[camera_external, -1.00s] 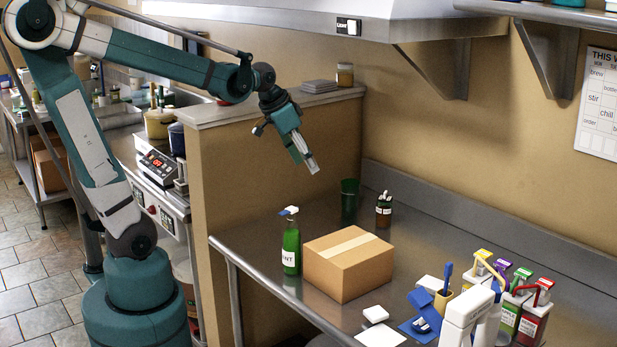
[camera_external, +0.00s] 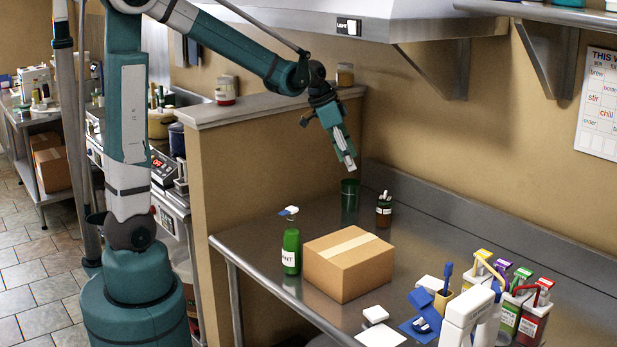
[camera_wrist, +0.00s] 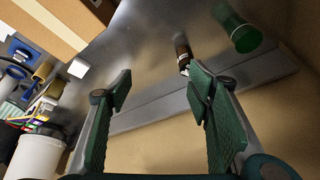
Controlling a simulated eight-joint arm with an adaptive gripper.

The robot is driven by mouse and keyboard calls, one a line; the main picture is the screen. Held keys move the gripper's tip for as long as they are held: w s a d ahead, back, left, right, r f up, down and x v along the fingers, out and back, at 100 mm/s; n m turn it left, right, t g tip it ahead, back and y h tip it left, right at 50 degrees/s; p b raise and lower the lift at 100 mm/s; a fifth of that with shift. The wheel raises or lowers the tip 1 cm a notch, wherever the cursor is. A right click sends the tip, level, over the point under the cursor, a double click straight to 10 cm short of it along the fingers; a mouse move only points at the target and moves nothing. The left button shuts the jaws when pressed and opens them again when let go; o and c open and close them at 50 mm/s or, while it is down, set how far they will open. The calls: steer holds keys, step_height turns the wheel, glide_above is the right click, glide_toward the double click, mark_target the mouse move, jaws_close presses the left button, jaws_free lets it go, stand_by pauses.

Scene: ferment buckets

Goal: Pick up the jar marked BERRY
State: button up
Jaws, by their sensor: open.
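No BERRY label can be read in either view, so I cannot tell for sure which jar is meant. A small jar with reddish contents (camera_external: 225,90) stands on the partition ledge. Another small jar with amber-brown contents (camera_external: 345,75) stands at the ledge's far end near the wall. My gripper (camera_external: 346,160) is in the air over the back of the steel table, above a green cup (camera_external: 349,187), pointing down and right. In the wrist view, its fingers (camera_wrist: 158,92) are apart and nothing is held between them.
A dark bottle (camera_external: 384,210) stands beside the green cup. A cardboard box (camera_external: 348,275) and green spray bottle (camera_external: 291,250) stand nearer. Several coloured dispensers (camera_external: 533,315) crowd the right. The partition ledge (camera_external: 285,106) rises behind the table, below a metal hood.

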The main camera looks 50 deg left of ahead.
mark_target(386, 192)
steer(key=w+f+m+p, duration=0.1)
steer(key=w+f, duration=0.3)
steer(key=w, duration=0.1)
steer(key=w+f+m+g+h, duration=0.1)
steer(key=w+f+m, duration=0.1)
steer(key=w+f, duration=0.3)
steer(key=w+f+m+p, duration=0.1)
steer(key=w+f, duration=0.4)
steer(key=w, duration=0.2)
steer(key=shift+w+g+h+p, duration=0.1)
steer(key=shift+g+h+p, duration=0.2)
steer(key=shift+w+f+m, duration=0.4)
steer(key=shift+f, duration=0.2)
steer(key=shift+x, duration=1.25)
steer(key=shift+f, duration=0.2)
steer(key=shift+x, duration=2.45)
steer(key=shift+s, duration=0.1)
